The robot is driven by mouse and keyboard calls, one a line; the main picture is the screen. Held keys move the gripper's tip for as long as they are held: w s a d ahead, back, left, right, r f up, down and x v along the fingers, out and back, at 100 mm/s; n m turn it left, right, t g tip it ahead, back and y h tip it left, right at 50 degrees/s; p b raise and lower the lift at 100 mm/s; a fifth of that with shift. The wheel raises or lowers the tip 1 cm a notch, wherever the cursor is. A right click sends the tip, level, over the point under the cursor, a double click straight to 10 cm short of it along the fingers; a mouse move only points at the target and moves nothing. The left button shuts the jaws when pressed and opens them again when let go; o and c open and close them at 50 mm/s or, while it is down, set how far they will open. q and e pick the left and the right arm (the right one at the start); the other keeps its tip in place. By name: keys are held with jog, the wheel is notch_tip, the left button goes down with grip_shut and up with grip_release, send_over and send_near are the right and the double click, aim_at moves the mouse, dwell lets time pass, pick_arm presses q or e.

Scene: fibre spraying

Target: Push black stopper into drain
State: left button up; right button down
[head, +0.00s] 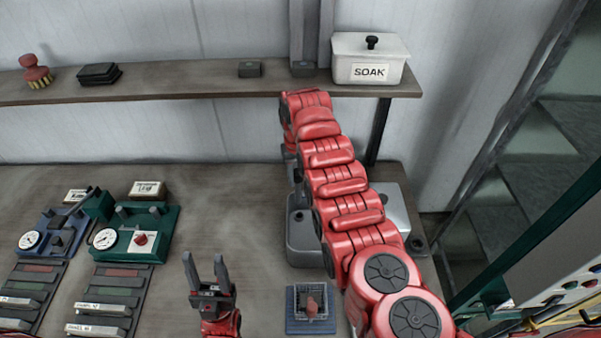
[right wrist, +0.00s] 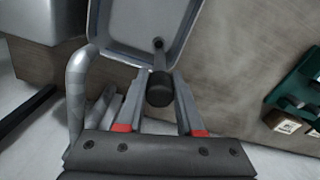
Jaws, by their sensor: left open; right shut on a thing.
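The grey sink basin (head: 303,258) stands on the bench, partly covered by my right arm; it also shows in the right wrist view (right wrist: 122,28). A small dark round spot (right wrist: 158,43) in the basin looks like the drain. My right gripper (right wrist: 160,82) is shut on a black cylindrical piece, which I take to be the black stopper (right wrist: 160,92), beside the basin's edge. I cannot tell how high it is held. In the head view the right gripper is mostly hidden by the arm. My left gripper (head: 206,262) is open and empty above the bench.
A curved grey pipe (right wrist: 78,85) stands close left of my right gripper. A small tray with a wire basket (head: 311,308) is in front of the basin. Gauge fixtures (head: 135,235) stand on the left. A shelf (head: 190,87) holds the white SOAK box (head: 370,58).

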aim_at(300, 198)
jog(key=shift+w+d+f, duration=0.2)
jog(key=shift+w, duration=0.05)
jog(key=shift+s+f+b, duration=0.1)
jog(key=shift+s+b, duration=0.1)
jog(key=shift+b, duration=0.25)
jog(key=shift+a+f, duration=0.1)
jog(key=shift+f, duration=0.2)
jog(key=shift+f+b, duration=1.65)
jog(key=shift+f, duration=0.7)
jog(key=shift+b, duration=0.7)
jog(key=shift+f+b, duration=0.85)
jog(key=shift+f, duration=0.25)
jog(key=shift+s+f+b, duration=0.2)
jog(key=shift+f+b, duration=0.2)
jog(key=shift+b, duration=0.05)
